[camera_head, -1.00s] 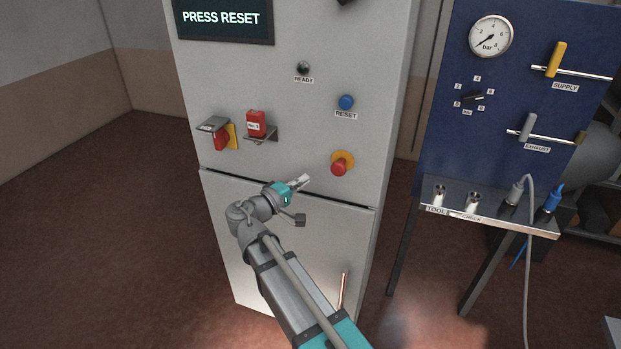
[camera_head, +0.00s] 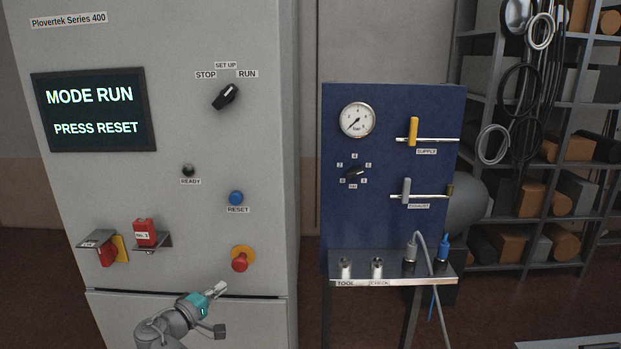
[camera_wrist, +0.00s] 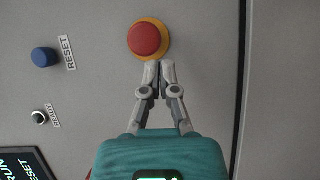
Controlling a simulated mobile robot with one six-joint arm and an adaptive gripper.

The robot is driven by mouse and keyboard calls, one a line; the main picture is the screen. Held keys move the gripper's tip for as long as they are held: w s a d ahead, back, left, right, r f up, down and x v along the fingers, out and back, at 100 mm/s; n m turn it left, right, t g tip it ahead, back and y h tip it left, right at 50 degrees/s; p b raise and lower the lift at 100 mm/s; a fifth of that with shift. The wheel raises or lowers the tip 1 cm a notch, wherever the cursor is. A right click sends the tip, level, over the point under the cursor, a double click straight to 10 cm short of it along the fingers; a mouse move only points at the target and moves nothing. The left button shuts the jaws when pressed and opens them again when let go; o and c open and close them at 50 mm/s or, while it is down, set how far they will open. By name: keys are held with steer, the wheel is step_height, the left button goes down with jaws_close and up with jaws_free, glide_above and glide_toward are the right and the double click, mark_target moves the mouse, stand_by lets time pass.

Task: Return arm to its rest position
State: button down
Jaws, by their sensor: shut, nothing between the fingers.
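My gripper (camera_head: 219,289) is at the bottom of the head view, in front of the grey cabinet (camera_head: 270,130), below the red emergency button (camera_head: 239,262) on its yellow collar. In the wrist view my gripper (camera_wrist: 158,66) has its fingers shut and empty. Their tips point at the lower edge of the red button (camera_wrist: 145,39) there; I cannot tell whether they touch it. Most of my arm is below the head view's frame.
The cabinet screen (camera_head: 95,110) reads MODE RUN, PRESS RESET. A blue RESET button (camera_head: 236,198), a dark READY lamp (camera_head: 188,171) and a mode selector (camera_head: 226,97) are on the cabinet. A blue valve panel (camera_head: 385,230) and steel shelf (camera_head: 395,282) stand to the right.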

steer(key=w+d+f+m+g, duration=0.1)
steer(key=d+f+m+g, duration=0.3)
steer(key=d, duration=0.8)
steer(key=w+d+f+m+g, duration=0.15)
steer(key=d+f+g, duration=0.45)
steer(key=d, duration=0.7)
steer(key=s+d+f+m+g+y, duration=0.2)
steer(key=s+d+f+m+y, duration=0.1)
steer(key=d, duration=0.5)
steer(key=s+d+f+m+g+y, duration=0.3)
steer(key=s+d+f+y, duration=0.1)
steer(key=s+d, duration=0.3)
steer(key=shift+s+d+f+y, duration=0.35)
steer(key=shift+d+f+y, duration=0.05)
steer(key=shift+d+y, duration=0.25)
